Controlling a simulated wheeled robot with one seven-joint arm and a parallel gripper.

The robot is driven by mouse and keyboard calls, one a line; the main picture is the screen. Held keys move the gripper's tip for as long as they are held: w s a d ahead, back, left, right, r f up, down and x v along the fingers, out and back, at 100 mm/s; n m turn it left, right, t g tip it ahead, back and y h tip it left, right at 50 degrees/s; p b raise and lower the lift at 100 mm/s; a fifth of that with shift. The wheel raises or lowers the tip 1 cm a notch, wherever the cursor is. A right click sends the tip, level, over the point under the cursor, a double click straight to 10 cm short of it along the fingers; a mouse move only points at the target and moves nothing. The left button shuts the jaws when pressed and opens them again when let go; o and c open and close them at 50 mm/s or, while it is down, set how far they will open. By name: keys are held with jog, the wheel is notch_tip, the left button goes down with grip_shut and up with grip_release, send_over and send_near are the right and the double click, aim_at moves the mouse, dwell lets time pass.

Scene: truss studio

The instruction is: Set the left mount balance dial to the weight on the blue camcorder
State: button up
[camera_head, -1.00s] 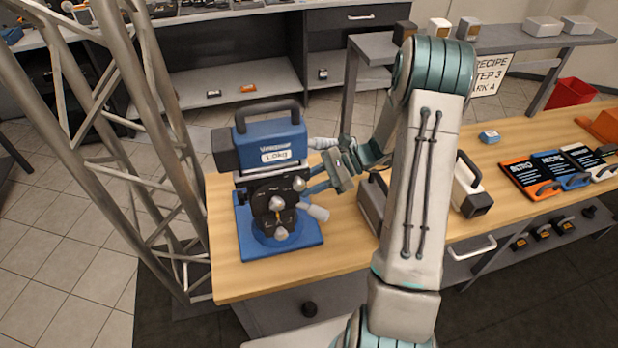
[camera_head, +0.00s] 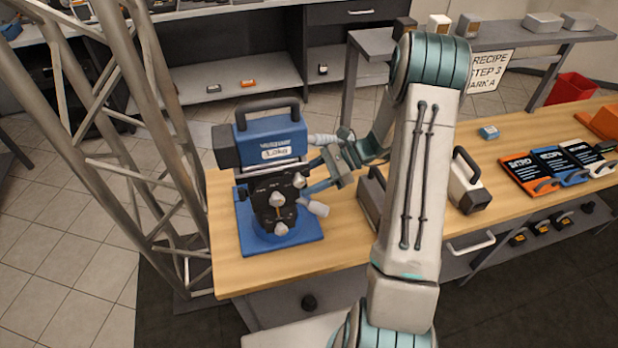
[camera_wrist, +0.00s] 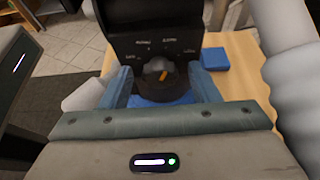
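The blue camcorder (camera_head: 270,138) has a dark handle and a white label that reads 1.0kg. It sits upright on the left mount (camera_head: 272,205), a black head with several grey knobs on a blue base plate. In the wrist view a grey dial with an orange pointer (camera_wrist: 163,73) shows on the mount's black panel, with small white markings too blurred to read. My gripper (camera_head: 316,174) is at the mount's right side. In the wrist view my gripper (camera_wrist: 160,84) is open, its blue fingers on either side of the dial, with gaps visible. I cannot tell how far the tips are from the panel.
A metal truss (camera_head: 140,150) stands close to the left of the wooden table (camera_head: 345,240). A white camcorder (camera_head: 468,180) stands right of my arm. Labelled dark panels (camera_head: 560,165) lie farther right.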

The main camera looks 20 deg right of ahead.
jog(key=b+v, duration=0.3)
jog(key=v, duration=1.1)
jog(key=shift+f, duration=0.15)
